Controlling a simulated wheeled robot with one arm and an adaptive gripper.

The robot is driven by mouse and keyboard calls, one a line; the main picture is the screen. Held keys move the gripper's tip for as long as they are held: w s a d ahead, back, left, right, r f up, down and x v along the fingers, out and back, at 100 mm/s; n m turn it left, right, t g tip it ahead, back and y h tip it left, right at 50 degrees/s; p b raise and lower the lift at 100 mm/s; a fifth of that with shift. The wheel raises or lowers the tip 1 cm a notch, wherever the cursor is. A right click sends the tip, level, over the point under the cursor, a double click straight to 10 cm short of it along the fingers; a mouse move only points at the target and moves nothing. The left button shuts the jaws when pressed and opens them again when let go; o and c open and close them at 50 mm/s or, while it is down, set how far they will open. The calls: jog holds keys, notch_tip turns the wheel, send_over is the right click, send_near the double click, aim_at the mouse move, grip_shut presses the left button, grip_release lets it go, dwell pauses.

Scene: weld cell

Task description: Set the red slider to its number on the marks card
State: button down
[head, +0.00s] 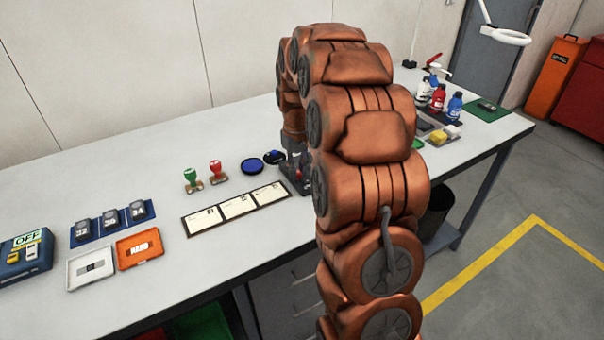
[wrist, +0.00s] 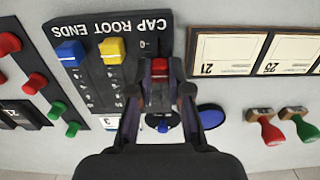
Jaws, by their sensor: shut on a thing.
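The red slider (wrist: 158,68) is on the dark panel marked CAP ROOT ENDS (wrist: 80,45), upside down in the wrist view. My gripper (wrist: 160,84) is shut on the red slider, with a finger on each side. The fingers hide much of its track and number marks. On the same panel a blue slider (wrist: 70,52) and a yellow slider (wrist: 112,50) stand near the lettered end. A framed card with three white fields (head: 237,207) lies beside the panel; the wrist view shows 21 and 25 on it. I cannot tell whether it is the marks card.
A red stamp (wrist: 271,130), a green stamp (wrist: 302,125) and a blue pad (wrist: 211,116) lie close by. Another panel with red and green knobs (wrist: 45,112) is on the other side. Trays (head: 138,248) and an OFF box (head: 25,255) stand at the left; bottles (head: 438,98) stand at the right.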

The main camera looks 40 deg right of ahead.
jog(key=shift+w+d, duration=0.15)
jog(key=shift+w, duration=1.3)
jog(key=shift+w+d, duration=0.15)
jog(key=shift+w, duration=1.25)
jog(key=c, duration=1.4)
grip_release()
jog(key=shift+o, duration=0.2)
jog(key=shift+r, duration=0.1)
notch_tip(320, 180, up, 12)
